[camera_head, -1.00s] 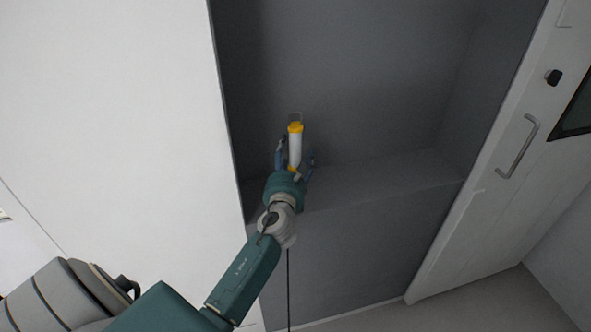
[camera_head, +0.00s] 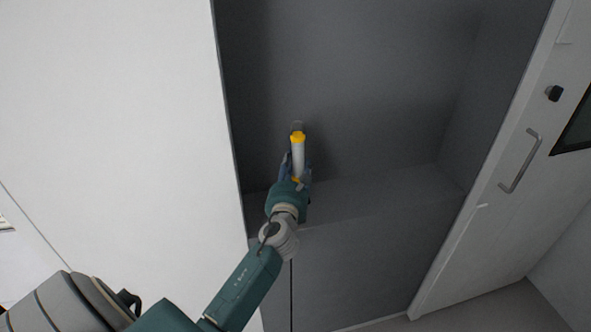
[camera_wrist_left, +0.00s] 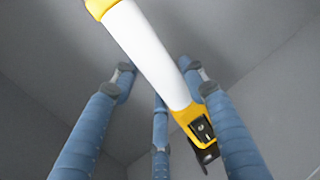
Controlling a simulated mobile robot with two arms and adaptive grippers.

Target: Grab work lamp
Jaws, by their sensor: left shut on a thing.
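The work lamp (camera_head: 298,158) is a white tube with yellow ends. In the head view it stands nearly upright in the grey recess, with a hook-like loop at its top. My left gripper (camera_head: 298,178) is shut on its lower part, the fingers on both sides of the tube. In the left wrist view the lamp (camera_wrist_left: 150,55) runs slantwise between the blue fingers of my left gripper (camera_wrist_left: 160,95). Its lower yellow end shows a black switch part. My right gripper is not in view.
The grey recess has a ledge (camera_head: 390,200) below the lamp and walls behind and at the right. A white panel (camera_head: 110,110) borders it on the left. A white door with a metal handle (camera_head: 520,160) stands at the right.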

